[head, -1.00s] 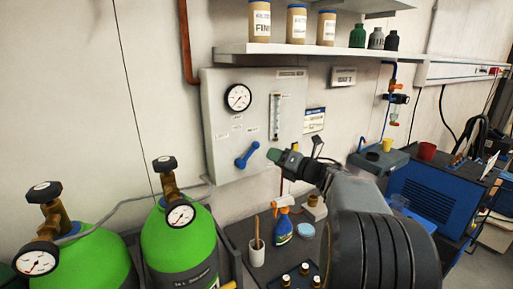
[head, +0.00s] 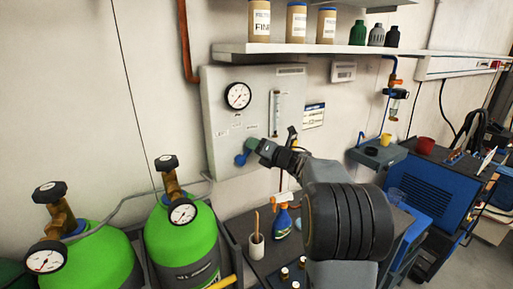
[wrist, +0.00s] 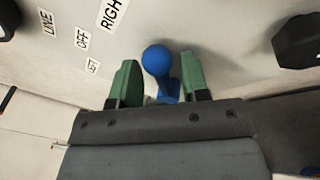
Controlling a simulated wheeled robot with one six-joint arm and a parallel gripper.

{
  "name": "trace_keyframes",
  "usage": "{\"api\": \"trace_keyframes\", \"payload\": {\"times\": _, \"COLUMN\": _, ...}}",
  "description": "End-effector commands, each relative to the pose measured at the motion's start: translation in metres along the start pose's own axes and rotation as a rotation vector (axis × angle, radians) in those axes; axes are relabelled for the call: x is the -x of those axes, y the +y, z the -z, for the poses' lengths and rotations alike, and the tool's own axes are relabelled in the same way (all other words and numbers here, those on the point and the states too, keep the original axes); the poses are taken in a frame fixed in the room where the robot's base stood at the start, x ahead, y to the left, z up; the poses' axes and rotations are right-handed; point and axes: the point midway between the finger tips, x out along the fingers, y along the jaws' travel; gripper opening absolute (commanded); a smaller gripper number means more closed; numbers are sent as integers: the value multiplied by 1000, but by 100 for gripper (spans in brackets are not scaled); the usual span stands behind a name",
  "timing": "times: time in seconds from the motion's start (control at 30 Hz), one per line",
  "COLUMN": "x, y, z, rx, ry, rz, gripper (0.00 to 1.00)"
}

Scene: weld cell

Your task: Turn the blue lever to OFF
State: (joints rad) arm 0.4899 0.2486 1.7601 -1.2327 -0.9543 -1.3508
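The blue lever (head: 241,159) is on the grey wall panel (head: 222,110), below the round gauge; my gripper hides part of it in the head view. In the wrist view its round blue knob (wrist: 157,60) shows between the two green fingertips. My gripper (head: 251,146) is at the lever, and in the wrist view its fingers (wrist: 160,82) stand apart on either side of it. A gap shows beside the knob, so the fingers do not look closed on it. Labels LINE, OFF (wrist: 82,38) and RIGHT sit on the panel to the left of and above the knob.
Green gas cylinders (head: 180,240) with gauges stand at the lower left. A shelf (head: 290,49) with jars is above the panel. A spray bottle (head: 282,222) and a cup (head: 256,247) stand on the bench below. A blue machine (head: 432,186) is at the right.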

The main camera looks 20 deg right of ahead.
Motion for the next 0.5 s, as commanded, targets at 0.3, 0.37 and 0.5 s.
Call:
{"api": "trace_keyframes", "payload": {"times": 0.3, "x": 0, "y": 0, "z": 0, "rx": 0, "ry": 0, "rz": 0, "gripper": 12}}
{"api": "trace_keyframes", "payload": {"times": 0.37, "x": 0, "y": 0, "z": 0, "rx": 0, "ry": 0, "rz": 0, "gripper": 6}}
{"api": "trace_keyframes", "payload": {"times": 0.5, "x": 0, "y": 0, "z": 0, "rx": 0, "ry": 0, "rz": 0, "gripper": 0}}
